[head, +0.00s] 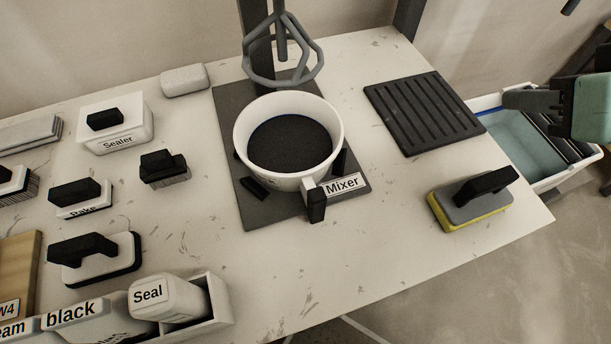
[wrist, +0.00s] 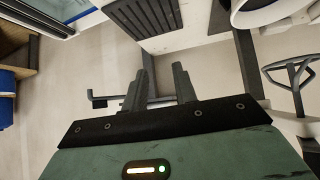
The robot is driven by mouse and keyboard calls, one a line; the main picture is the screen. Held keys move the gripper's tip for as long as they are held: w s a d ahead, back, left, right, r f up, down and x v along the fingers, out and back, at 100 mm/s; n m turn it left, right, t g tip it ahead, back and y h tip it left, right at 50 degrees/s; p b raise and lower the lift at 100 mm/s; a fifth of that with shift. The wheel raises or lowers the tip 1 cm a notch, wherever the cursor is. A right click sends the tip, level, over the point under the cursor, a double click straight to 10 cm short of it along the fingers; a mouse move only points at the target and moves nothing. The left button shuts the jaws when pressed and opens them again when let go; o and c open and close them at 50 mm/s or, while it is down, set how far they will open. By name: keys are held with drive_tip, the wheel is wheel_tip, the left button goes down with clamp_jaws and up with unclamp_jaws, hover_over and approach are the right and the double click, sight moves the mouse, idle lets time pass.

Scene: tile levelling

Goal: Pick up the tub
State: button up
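A round white tub (head: 240,140) with dark material inside stands upright on the dark base plate of the mixer. A black-ended handle (head: 316,205) sticks out from its front, beside the "Mixer" label. Part of the tub shows at the top right of the wrist view (wrist: 272,17). My gripper (head: 512,102) is at the far right of the head view, well apart from the tub, near the water bin beyond the table's right end. In the wrist view its two fingers (wrist: 158,82) are spread with nothing between them.
The mixer's whisk (head: 283,62) hangs above and behind the tub. A black ribbed mat (head: 423,112) and a yellow-edged sponge float (head: 470,205) lie to the right. Several tools, a "Sealer" container (head: 118,142) and a "Seal" bottle (head: 165,300) fill the left.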

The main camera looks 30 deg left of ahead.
drive_tip(key=s+a+f+n+y+b, duration=0.2)
drive_tip(key=a+f+y+b, duration=0.3)
drive_tip(key=b, duration=0.3)
drive_tip(key=n+g+y+p, duration=0.2)
drive_tip(key=g+p, duration=0.1)
drive_tip(key=p, duration=0.6)
approach(333, 112)
drive_tip(key=b+x, duration=0.1)
drive_tip(key=x, duration=0.3)
drive_tip(key=shift+s, duration=0.15)
drive_tip(key=shift+x, duration=3.1)
drive_tip(key=shift+d, duration=0.1)
